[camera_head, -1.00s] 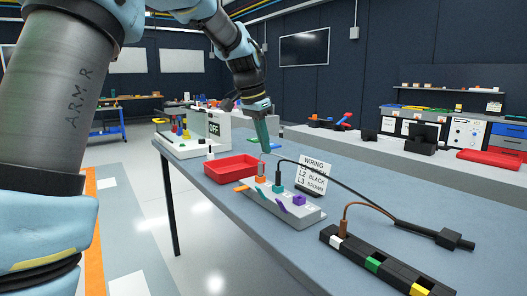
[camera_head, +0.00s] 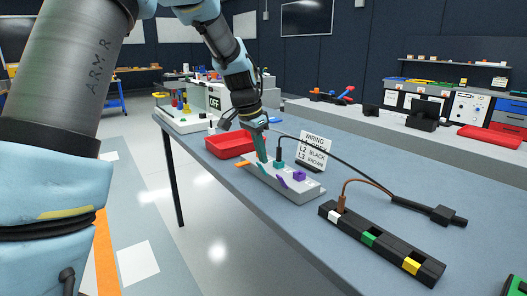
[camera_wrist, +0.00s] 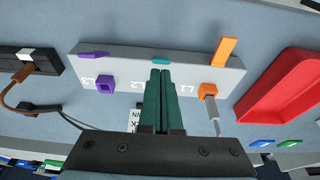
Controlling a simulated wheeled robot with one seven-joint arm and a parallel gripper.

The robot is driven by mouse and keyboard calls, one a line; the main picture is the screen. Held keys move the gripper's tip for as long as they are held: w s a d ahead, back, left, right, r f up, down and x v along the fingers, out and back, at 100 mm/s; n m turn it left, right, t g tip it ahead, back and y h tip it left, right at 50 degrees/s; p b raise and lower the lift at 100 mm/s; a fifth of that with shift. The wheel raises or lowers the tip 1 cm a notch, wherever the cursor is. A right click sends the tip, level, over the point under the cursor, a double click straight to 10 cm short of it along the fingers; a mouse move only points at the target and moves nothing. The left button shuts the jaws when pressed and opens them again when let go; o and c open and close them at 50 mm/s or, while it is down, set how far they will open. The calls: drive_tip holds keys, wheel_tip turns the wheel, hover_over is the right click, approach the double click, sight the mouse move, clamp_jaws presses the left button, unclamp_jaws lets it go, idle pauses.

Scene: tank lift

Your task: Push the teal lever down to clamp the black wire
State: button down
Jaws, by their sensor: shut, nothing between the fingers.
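The grey terminal block (camera_head: 312,191) stands on the blue table with an orange, a teal and a purple lever. The teal lever (camera_wrist: 161,61) is the middle one in the wrist view; its tilt is hard to judge. The black wire (camera_head: 345,167) arches from a black plug at the right to the teal socket (camera_head: 279,165). My gripper (camera_wrist: 160,73) is shut and empty, its green fingers pointing at the block just beside the teal lever. Contact cannot be told. The fingers hide the teal socket in the wrist view.
The orange lever (camera_wrist: 224,50) and purple lever (camera_wrist: 93,54) flank the teal one. A wire enters the orange socket (camera_wrist: 208,90). A red tray (camera_head: 226,147) lies behind, a wiring sign (camera_head: 314,150) beside the block, and a black holder (camera_head: 352,240) in front.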

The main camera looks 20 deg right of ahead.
drive_tip(key=shift+a+f+b, duration=0.15)
drive_tip(key=shift+f+b, duration=0.05)
drive_tip(key=shift+b, duration=0.65)
drive_tip(key=shift+r+h+b, duration=0.1)
drive_tip(key=shift+h+b, duration=0.25)
drive_tip(key=shift+h, duration=0.05)
